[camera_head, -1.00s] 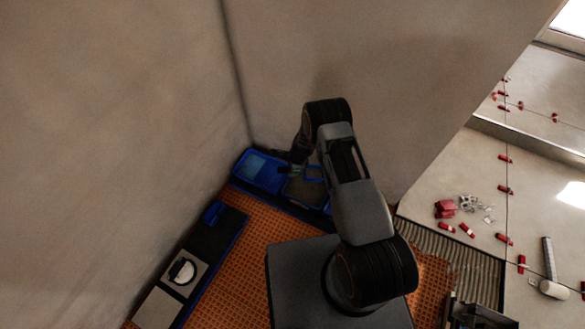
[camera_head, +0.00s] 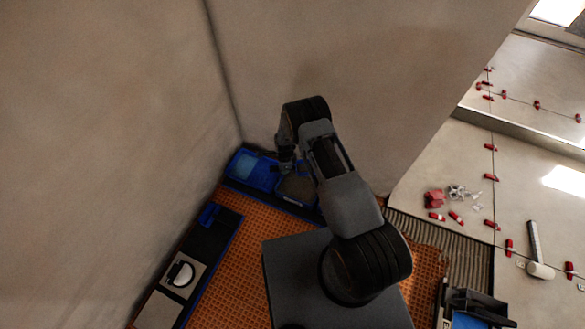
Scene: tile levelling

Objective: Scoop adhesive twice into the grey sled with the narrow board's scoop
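My gripper (camera_head: 285,166) is small and dark in the head view. It points down at the near-wall bins, over the border between a blue bin with pale blue contents (camera_head: 247,170) and a bin of grey-brown material (camera_head: 297,189), which looks like the adhesive. I cannot tell whether its fingers are open or shut, or whether it holds the scoop. A narrow dark board (camera_head: 212,240) with blue edges lies at the left. A dark tray-like thing with a blue inside (camera_head: 474,312) is cut off at the bottom right; I cannot tell whether it is the grey sled.
Two walls meet in a corner just behind the bins. Orange matting (camera_head: 245,262) covers the floor between the board and my base. At right, pale tiles hold several red clips, a red pile (camera_head: 434,198) and a mallet (camera_head: 537,255).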

